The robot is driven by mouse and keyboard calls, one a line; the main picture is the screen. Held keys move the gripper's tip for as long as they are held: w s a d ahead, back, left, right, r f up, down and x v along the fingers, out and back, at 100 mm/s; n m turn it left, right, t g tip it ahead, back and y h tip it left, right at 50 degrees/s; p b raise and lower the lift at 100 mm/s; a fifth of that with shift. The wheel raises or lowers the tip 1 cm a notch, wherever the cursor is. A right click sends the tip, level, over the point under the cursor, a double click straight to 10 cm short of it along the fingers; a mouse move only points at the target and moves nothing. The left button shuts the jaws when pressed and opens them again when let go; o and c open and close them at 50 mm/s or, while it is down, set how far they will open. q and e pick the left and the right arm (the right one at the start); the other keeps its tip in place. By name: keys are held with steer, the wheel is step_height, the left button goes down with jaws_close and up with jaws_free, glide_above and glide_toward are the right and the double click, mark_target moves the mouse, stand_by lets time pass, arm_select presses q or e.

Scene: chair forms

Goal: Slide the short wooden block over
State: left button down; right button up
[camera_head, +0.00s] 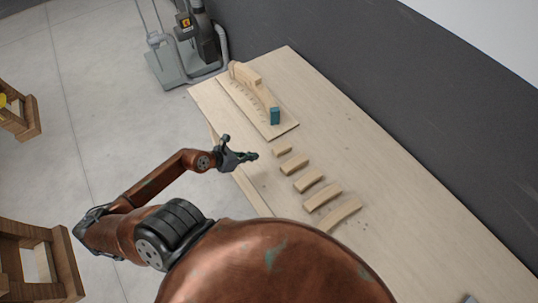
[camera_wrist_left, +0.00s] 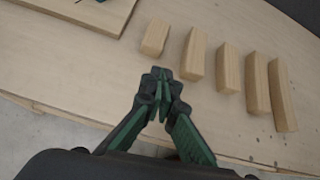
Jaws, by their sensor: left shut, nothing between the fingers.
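In the left wrist view the short block (camera_wrist_left: 155,38) is the leftmost and smallest, just beyond my fingertips. My left gripper (camera_head: 254,156) is shut and empty, at the table's left edge, to the left of the short block and apart from it. It also shows in the left wrist view (camera_wrist_left: 160,78), with its fingertips together and pointing at the block. My right gripper is not in view.
Longer wooden blocks (camera_head: 294,164) (camera_head: 323,195) lie spaced in a row on the table (camera_head: 400,195). A grey machine (camera_head: 175,62) stands on the floor behind.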

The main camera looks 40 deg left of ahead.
mark_target(275, 155)
arm_select(q)
steer(key=a+f, duration=0.1)
steer(key=s+f+m+g, duration=0.1)
steer(key=shift+s+a+f+y, duration=0.1)
steer(key=shift+a+f+y, duration=0.2)
steer(key=shift+a+f, duration=0.1)
steer(key=p+x, duration=0.1)
steer(key=x, duration=0.8)
steer(key=shift+d+f, duration=0.2)
steer(key=w, duration=0.1)
steer(key=w+d+p, duration=0.1)
steer(key=w, duration=0.1)
steer(key=shift+w+r, duration=0.1)
steer(key=shift+w, duration=0.05)
steer(key=shift+w+p, duration=0.3)
